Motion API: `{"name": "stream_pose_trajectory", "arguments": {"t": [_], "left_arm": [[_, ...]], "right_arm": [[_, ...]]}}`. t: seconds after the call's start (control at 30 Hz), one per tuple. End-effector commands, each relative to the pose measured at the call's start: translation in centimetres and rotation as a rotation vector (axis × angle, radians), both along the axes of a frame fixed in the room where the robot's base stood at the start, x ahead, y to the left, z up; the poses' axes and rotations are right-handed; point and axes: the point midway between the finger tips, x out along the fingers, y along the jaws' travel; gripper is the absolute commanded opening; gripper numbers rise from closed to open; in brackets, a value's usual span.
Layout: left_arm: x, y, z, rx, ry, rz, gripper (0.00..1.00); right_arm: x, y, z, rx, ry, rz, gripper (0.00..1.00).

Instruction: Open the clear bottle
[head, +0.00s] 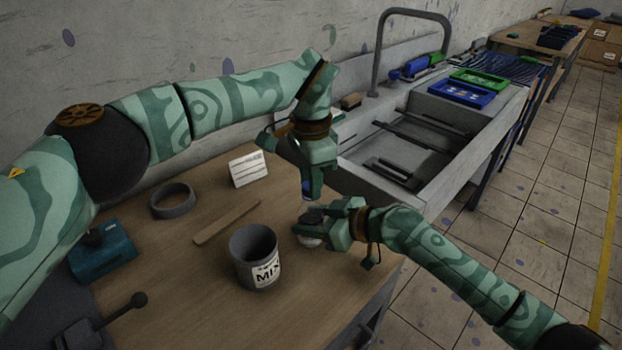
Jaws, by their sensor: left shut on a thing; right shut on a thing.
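The clear bottle (309,242) stands near the table's right edge, mostly hidden by my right gripper; only its pale lower part shows. My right gripper (322,222) comes in from the right and is shut around the bottle. My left gripper (307,185) points down from above, directly over the bottle. It is shut on a small blue piece that looks like the bottle's cap (307,190). Whether the cap still touches the bottle's neck is hard to tell, as the fingers cover that spot.
A grey cup marked MIX (257,265) stands left of the bottle. A wooden stick (227,222), a grey ring (173,201) and a white label card (248,169) are on the wooden table (200,270). A sink (440,115) adjoins behind on the right.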

Motion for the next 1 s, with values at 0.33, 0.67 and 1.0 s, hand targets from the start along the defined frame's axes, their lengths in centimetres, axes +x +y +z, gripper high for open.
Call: {"name": "stream_pose_trajectory", "arguments": {"t": [0.33, 0.67, 1.0], "left_arm": [[0.1, 0.1, 0.0, 0.001, -0.004, -0.002, 0.01], [0.1, 0.1, 0.8, 0.001, -0.004, -0.003, 0.01], [0.1, 0.0, 1.9, -0.001, -0.001, -0.003, 0.01]], "right_arm": [[0.0, 0.0, 0.0, -0.001, 0.0, 0.001, 0.0], [0.0, 0.0, -0.1, -0.002, 0.0, 0.0, 0.0], [0.0, 0.0, -0.1, -0.002, 0.001, 0.0, 0.0]]}}
